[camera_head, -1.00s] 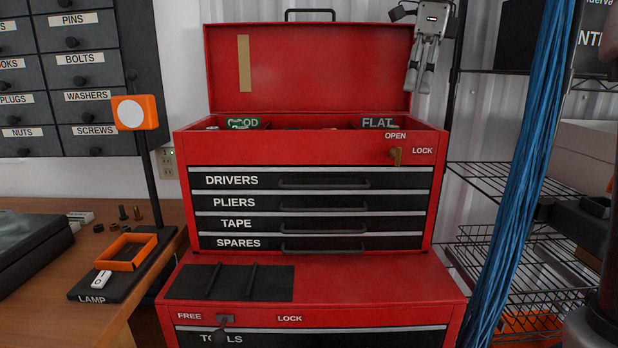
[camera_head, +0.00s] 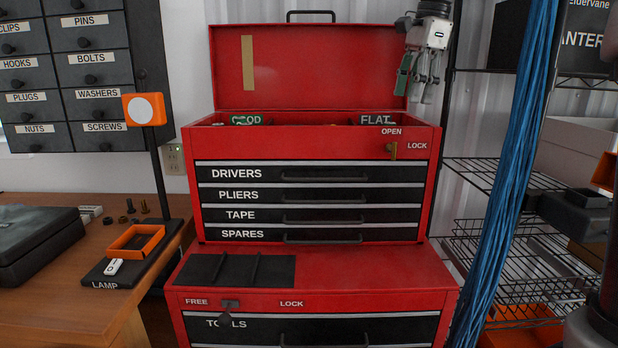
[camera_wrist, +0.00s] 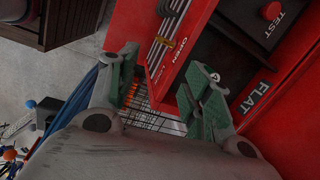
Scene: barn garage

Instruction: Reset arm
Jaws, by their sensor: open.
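My gripper (camera_head: 418,75) hangs at the upper right of the red tool chest (camera_head: 310,138), in front of the right edge of its raised lid (camera_head: 320,68). Its fingers point down and are apart, with nothing seen between them. In the wrist view my gripper (camera_wrist: 158,95) shows two green-padded fingers spread open, with the chest's FLAT compartment label (camera_wrist: 255,97) beyond the right finger.
A hanging bundle of blue cables (camera_head: 508,180) and a wire shelf rack (camera_head: 505,245) stand at the right. A wooden bench (camera_head: 60,310) with a lamp (camera_head: 145,108) and an orange tray (camera_head: 132,243) is at the left. Small labelled drawers (camera_head: 90,75) hang on the wall.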

